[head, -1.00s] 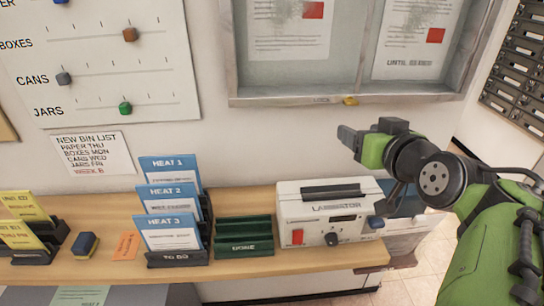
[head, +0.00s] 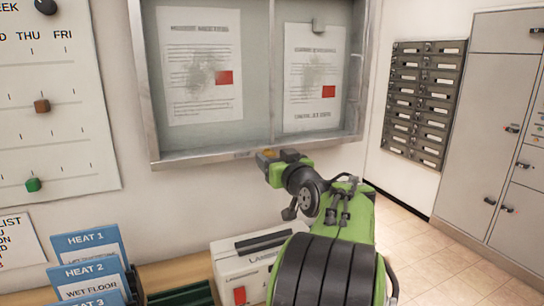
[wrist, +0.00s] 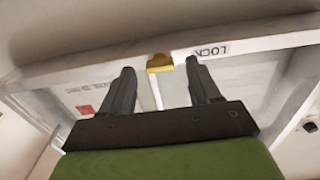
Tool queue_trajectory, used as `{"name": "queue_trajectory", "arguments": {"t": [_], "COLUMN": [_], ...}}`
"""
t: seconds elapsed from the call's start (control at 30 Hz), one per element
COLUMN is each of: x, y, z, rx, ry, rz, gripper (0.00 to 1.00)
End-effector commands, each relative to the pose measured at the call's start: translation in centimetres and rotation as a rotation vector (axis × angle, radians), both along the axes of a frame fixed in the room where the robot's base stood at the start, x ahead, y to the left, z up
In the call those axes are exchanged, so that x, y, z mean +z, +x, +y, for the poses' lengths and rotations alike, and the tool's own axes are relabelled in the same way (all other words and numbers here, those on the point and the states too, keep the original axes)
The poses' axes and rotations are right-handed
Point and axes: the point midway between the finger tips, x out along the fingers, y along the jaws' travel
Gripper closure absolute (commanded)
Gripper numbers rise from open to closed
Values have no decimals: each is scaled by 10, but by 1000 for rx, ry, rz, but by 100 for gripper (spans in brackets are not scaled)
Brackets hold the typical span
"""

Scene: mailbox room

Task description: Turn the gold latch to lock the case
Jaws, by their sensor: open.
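The wall case (head: 262,148) has a grey metal frame and two glass panes with notices behind them. The small gold latch (wrist: 159,63) sits on its bottom rail, beside a white LOCK label (wrist: 212,50). In the head view my gripper (head: 266,157) is at the bottom rail and mostly covers the latch. In the wrist view my gripper (wrist: 160,68) is open, with one dark finger on each side of the latch and nothing held. The latch lies near the fingertip line; I cannot tell whether a finger touches it.
A white laminator (head: 232,268) stands on the wooden shelf (head: 172,275) below the case. Blue heat cards (head: 92,245) stand in holders at the lower left. Metal mailboxes (head: 420,100) and grey lockers (head: 490,150) are at the right, with clear tiled floor (head: 415,240) before them.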

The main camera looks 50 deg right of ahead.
Motion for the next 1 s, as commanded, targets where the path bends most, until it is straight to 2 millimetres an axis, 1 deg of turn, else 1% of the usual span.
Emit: {"name": "queue_trajectory", "arguments": {"t": [0.03,0.13,0.37,0.47,0.73,1.0], "x": [0,0,0,0,0,0], "y": [6,11,12,12,12,12], "z": [-3,-6,-7,-7,-7,-7], "rx": [1,1,0,0,0,0], "ry": [0,0,0,1,1,23], "rz": [1,0,0,1,1,-12], "gripper": [38,38,38,52,93,94]}}
